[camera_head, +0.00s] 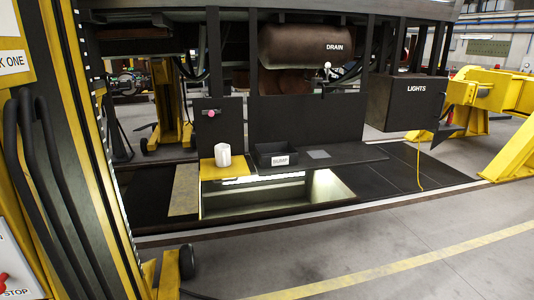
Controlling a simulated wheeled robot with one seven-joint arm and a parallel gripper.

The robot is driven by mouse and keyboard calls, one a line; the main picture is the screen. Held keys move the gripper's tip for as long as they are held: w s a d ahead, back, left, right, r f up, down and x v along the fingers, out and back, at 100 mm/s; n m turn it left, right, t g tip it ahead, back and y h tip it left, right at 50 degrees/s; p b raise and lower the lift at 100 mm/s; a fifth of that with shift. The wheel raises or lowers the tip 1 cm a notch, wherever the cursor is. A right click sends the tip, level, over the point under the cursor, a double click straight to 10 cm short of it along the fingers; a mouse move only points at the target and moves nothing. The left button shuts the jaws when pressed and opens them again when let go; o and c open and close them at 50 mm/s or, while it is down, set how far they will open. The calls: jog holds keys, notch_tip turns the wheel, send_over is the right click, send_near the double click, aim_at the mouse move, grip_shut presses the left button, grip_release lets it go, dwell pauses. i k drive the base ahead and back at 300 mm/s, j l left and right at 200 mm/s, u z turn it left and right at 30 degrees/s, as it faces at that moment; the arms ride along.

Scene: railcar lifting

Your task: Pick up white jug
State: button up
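A white jug (223,155) stands upright on a yellow surface (221,172) at the left end of a dark bench, a little left of the picture's middle. Its handle cannot be made out at this size. My gripper does not show in this view, so its place relative to the jug cannot be seen.
A black bin (277,155) with a white label stands just right of the jug. A dark upright panel (219,126) rises behind the jug. Below is a lit pit (280,195). A yellow lifting column (60,150) fills the left. Grey floor (420,255) in front is mostly clear.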

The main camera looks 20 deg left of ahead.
aim_at(222, 152)
jog(key=i+u, duration=0.45)
jog(key=i+l+u, duration=0.1)
jog(key=i+u, duration=0.35)
jog(key=i+l+u, duration=0.3)
jog(key=i+u, duration=0.15)
jog(key=i+l+u, duration=0.15)
jog(key=i+u, duration=0.35)
jog(key=i+l+u, duration=0.25)
jog(key=u, duration=0.25)
jog(key=i+l+u, duration=0.3)
jog(key=l+u, duration=0.2)
jog(key=i+l+u, duration=0.25)
jog(key=l+u, duration=0.25)
jog(key=i+l+u, duration=0.1)
jog(key=l, duration=0.15)
